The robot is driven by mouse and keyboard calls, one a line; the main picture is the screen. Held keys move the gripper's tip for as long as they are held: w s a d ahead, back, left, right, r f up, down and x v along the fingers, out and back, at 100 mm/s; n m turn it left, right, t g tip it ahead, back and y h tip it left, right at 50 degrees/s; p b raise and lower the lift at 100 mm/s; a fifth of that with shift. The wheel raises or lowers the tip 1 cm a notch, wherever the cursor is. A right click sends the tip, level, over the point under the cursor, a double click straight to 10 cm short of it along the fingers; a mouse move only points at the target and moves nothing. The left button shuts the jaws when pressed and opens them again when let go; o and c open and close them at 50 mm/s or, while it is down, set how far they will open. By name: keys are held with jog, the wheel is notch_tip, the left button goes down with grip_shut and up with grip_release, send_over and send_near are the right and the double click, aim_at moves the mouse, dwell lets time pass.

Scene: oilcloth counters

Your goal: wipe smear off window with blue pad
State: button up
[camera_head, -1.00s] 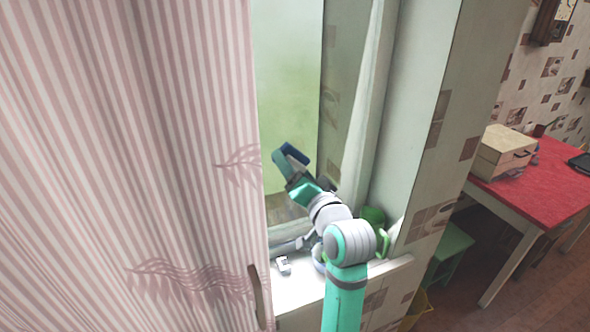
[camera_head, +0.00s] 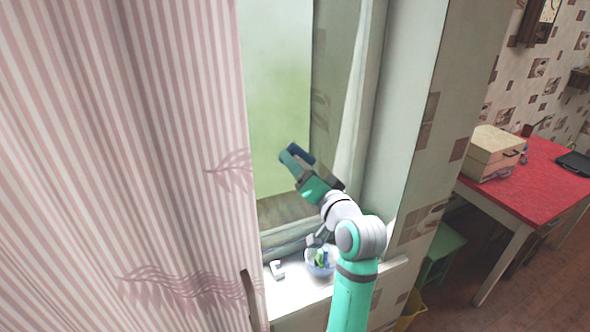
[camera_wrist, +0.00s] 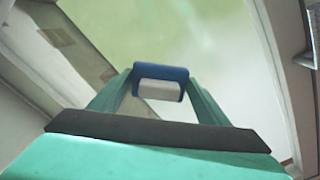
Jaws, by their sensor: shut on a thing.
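The window pane (camera_head: 276,90) stands upright behind the sill, with a pale green haze over its lower part. It fills the upper middle of the wrist view (camera_wrist: 215,50), where faint pale streaks show; I cannot make out a distinct smear edge. My gripper (camera_wrist: 161,84) is shut on the blue pad (camera_wrist: 162,70), which has a white block on its near side. In the head view the blue pad (camera_head: 299,152) is at the gripper's tip, in front of the lower pane. I cannot tell whether it touches the glass.
A pink striped curtain (camera_head: 130,130) covers the left side. A glass bowl (camera_head: 315,265) with something green and a small white item (camera_head: 277,269) stand on the sill (camera_head: 295,295). A wall edge (camera_head: 412,120) is close to the right of my arm.

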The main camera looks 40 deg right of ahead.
aim_at(298, 152)
jog(key=shift+w+r, duration=0.2)
jog(key=shift+r, duration=0.7)
jog(key=shift+w+a+r, duration=0.15)
jog(key=shift+a+r, duration=0.15)
jog(key=shift+a, duration=0.35)
jog(key=shift+w+a+r, duration=0.15)
jog(key=shift+a+r, duration=0.1)
jog(key=shift+a, duration=0.4)
jog(key=shift+w+a+r, duration=0.15)
jog(key=shift+a+r, duration=0.15)
jog(key=shift+a, duration=0.35)
jog(key=shift+s+d, duration=0.25)
jog(key=shift+d, duration=0.75)
jog(key=shift+s+d, duration=0.25)
jog(key=shift+d, duration=0.75)
jog(key=shift+s, duration=0.15)
jog(key=shift+v, duration=2.9)
jog(key=shift+s, duration=0.1)
jog(key=shift+v, duration=1.4)
